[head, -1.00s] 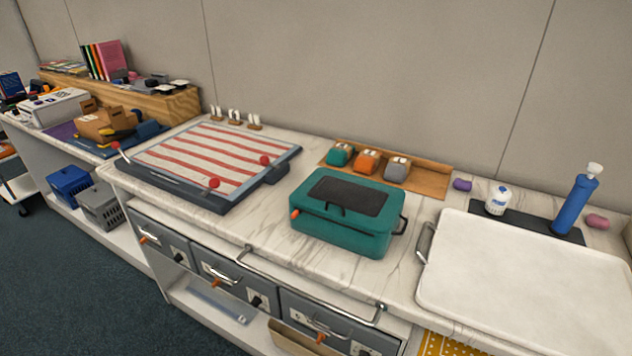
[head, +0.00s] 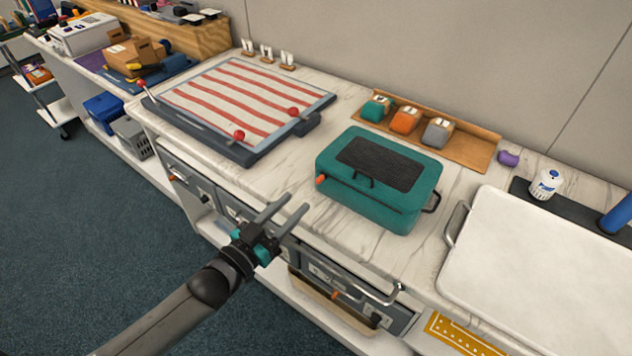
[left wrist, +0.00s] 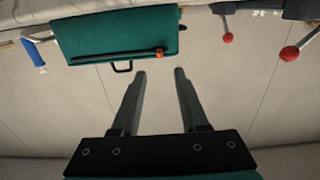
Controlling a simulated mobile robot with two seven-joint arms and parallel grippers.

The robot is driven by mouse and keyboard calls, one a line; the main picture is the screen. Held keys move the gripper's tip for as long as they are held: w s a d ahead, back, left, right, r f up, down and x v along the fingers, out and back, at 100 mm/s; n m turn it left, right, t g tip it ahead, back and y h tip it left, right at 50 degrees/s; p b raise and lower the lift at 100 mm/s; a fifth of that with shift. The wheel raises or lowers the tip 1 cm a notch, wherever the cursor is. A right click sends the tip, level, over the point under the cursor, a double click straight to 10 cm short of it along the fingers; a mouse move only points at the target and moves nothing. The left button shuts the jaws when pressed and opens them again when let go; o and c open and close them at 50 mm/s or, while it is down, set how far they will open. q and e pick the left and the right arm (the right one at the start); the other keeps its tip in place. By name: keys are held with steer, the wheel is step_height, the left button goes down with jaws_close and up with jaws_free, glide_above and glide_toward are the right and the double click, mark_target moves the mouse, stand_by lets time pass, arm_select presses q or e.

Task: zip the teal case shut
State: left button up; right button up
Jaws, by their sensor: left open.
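The teal case (head: 370,212) sits on the marble counter with its lid down and a dark panel on top. An orange zip pull (head: 320,180) is at its front left corner. In the left wrist view the case (left wrist: 115,32) appears upside down, with the orange pull (left wrist: 159,52) near its right end. My left gripper (head: 283,210) is open and empty, in front of the counter, left of and apart from the case. Its two fingers (left wrist: 160,75) show in the left wrist view, pointing toward the case. My right gripper is not in view.
A striped board (head: 245,95) with red knobs lies left of the case. A white tray (head: 545,260) stands close on the right. A wooden holder (head: 465,143) with coloured items is behind. A metal rail (head: 375,294) runs along the drawer fronts.

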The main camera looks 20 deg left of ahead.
mark_target(317, 181)
arm_select(q)
steer(key=b+x, duration=0.1)
steer(key=x, duration=0.7)
steer(key=shift+w+d+f, duration=0.1)
steer(key=shift+w+d, duration=0.05)
steer(key=shift+w, duration=0.2)
jaws_close()
stand_by(1.1)
